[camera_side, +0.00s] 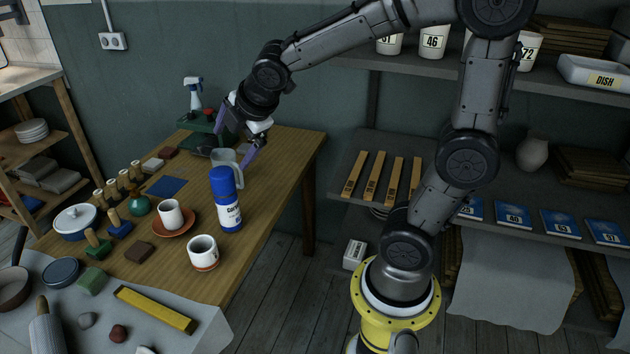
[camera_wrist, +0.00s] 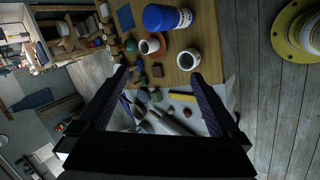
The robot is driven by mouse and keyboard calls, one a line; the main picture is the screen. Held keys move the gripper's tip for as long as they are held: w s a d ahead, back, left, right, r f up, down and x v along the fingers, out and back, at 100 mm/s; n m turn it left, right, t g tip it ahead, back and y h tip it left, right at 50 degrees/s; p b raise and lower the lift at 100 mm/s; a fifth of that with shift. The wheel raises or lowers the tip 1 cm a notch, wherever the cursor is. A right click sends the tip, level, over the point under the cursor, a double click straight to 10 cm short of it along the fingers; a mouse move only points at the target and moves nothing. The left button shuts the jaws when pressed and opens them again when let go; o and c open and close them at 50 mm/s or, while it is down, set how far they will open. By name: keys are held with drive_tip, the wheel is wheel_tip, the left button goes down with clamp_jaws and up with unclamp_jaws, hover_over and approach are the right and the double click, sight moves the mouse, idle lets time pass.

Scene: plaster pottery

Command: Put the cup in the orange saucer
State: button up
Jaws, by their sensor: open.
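A white cup (camera_side: 171,211) with a dark inside stands upright in the orange saucer (camera_side: 187,226) on the wooden table. Both show in the wrist view, the cup (camera_wrist: 149,46) and the saucer's rim (camera_wrist: 160,37). A second white cup (camera_side: 202,248) with an orange-brown base stands apart, nearer the table's front edge; it also shows in the wrist view (camera_wrist: 189,59). My gripper (camera_side: 241,140) is open above the far part of the table, behind the saucer. A grey mug (camera_side: 226,163) appears just below it; I cannot tell whether they touch. Nothing shows held between the fingers in the wrist view.
A tall blue-capped can (camera_side: 226,200) stands right of the saucer. A yellow bar (camera_side: 155,309) lies on the grey cloth in front. A spray bottle (camera_side: 194,95) stands behind.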

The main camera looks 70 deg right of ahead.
drive_tip(key=s+a+m+y, duration=0.1)
drive_tip(key=s+a+m, duration=0.1)
drive_tip(key=s+m, duration=0.2)
drive_tip(key=s+a+m, duration=0.2)
drive_tip(key=s+m, duration=0.3)
drive_tip(key=s, duration=0.3)
drive_tip(key=s+a+m+g+y, duration=0.1)
drive_tip(key=s+a+m, duration=0.1)
drive_tip(key=s+m, duration=0.2)
drive_tip(key=s, duration=0.3)
drive_tip(key=shift+a+f+y, duration=0.2)
drive_tip(key=shift+a+y, duration=0.1)
drive_tip(key=shift+a, duration=0.1)
